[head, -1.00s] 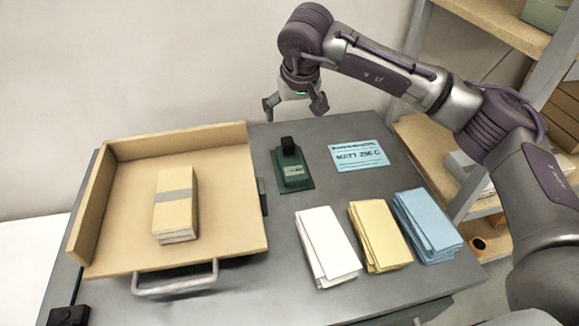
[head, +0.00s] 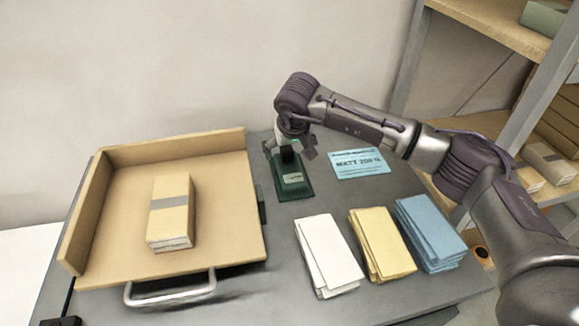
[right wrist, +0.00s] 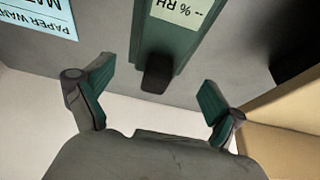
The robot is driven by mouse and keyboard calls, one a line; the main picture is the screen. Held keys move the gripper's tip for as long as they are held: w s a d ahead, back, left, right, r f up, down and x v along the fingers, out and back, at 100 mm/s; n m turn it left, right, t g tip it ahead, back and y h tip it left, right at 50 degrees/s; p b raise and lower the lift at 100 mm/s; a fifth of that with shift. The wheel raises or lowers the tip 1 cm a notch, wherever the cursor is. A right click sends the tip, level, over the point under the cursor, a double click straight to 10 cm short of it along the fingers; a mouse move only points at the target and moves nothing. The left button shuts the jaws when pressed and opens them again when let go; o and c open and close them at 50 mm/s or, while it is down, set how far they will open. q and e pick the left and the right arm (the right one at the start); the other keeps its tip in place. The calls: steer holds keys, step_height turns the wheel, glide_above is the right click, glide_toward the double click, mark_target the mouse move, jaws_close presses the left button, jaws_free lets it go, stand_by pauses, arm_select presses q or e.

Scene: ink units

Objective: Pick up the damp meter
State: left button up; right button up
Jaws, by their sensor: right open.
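The damp meter is a dark green device (head: 291,182) with a small pale display and a black upright end, lying on the grey table. In the right wrist view, the damp meter (right wrist: 172,35) points its black end (right wrist: 157,74) toward the space between my fingers. My right gripper (head: 289,152) is open at the back end of the meter, and its two fingers (right wrist: 152,95) stand apart on either side with nothing gripped. In the head view the gripper partly hides the meter's back end. My left gripper is not in view.
Left of the meter is a wooden tray (head: 115,240) with a banded stack (head: 170,215). In front are white (head: 328,255), yellow (head: 381,245) and blue (head: 430,232) paper stacks. A blue label card (head: 360,164) lies right of the meter. Shelving (head: 405,70) stands at right.

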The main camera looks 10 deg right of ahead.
mark_target(289, 155)
steer(key=shift+s+x, duration=0.1)
steer(key=shift+x, duration=0.85)
steer(key=shift+s+x, duration=0.15)
steer(key=shift+x, duration=0.8)
steer(key=c, duration=1.3)
steer(key=shift+c, duration=0.6)
